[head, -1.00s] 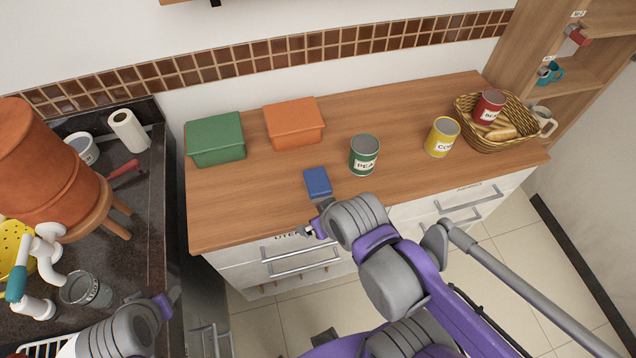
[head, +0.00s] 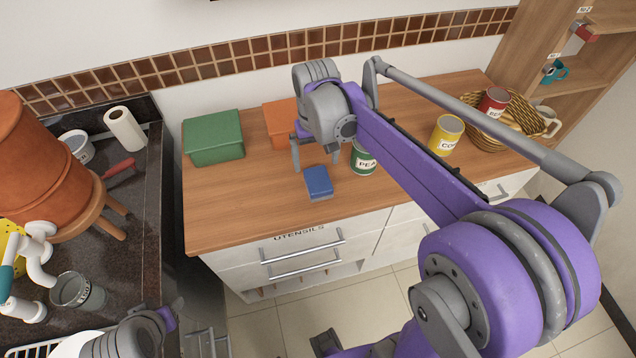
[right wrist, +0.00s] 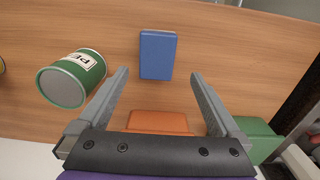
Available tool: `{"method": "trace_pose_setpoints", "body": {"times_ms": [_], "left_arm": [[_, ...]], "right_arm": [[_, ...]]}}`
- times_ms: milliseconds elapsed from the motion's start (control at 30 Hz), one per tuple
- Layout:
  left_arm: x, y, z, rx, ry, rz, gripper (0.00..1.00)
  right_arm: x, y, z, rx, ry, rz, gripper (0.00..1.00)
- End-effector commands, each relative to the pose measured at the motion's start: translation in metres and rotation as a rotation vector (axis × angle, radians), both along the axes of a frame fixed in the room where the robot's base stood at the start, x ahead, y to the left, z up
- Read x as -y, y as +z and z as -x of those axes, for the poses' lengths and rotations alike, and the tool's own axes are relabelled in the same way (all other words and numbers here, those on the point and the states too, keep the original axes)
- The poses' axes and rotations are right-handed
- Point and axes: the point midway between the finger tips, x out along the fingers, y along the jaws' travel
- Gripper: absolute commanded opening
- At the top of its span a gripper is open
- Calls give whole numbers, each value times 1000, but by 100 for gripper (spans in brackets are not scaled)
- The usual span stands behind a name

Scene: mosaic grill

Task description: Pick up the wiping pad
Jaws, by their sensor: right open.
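The wiping pad looks to be the small blue block (head: 319,183) lying flat on the wooden counter. It also shows in the right wrist view (right wrist: 158,55). My right gripper (head: 316,163) is open and empty above the counter, just behind the pad. In the right wrist view the two fingers (right wrist: 158,88) are spread wide, with the pad ahead of their tips, roughly centred between them and apart from them. My left arm's end (head: 165,318) shows at the lower left of the head view; its fingers cannot be made out clearly.
A green PEA can (head: 362,160) stands right of the pad, close to my gripper. A green box (head: 213,138) and an orange box (head: 278,125) stand behind. A yellow can (head: 446,135) and a basket (head: 484,140) are farther right. The counter left of the pad is clear.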

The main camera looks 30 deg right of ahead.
Motion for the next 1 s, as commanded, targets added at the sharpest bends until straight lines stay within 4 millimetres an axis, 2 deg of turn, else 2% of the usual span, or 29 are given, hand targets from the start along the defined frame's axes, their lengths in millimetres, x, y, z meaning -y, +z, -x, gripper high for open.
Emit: {"method": "trace_pose_setpoints", "body": {"times_ms": [200, 433, 700, 1000], "left_arm": [[0, -4, 1, -3, 0, 0, 50], [0, -4, 2, -3, 0, 0, 50], [0, -5, 2, -3, 0, 0, 50], [0, -5, 2, -4, 0, 0, 50]], "right_arm": [[0, -36, 1, 0, 0, 0, 100], [1, -53, 2, 2, 0, 0, 100], [4, -91, 5, 2, 0, 0, 100], [4, -97, 6, 2, 1, 0, 100]]}}
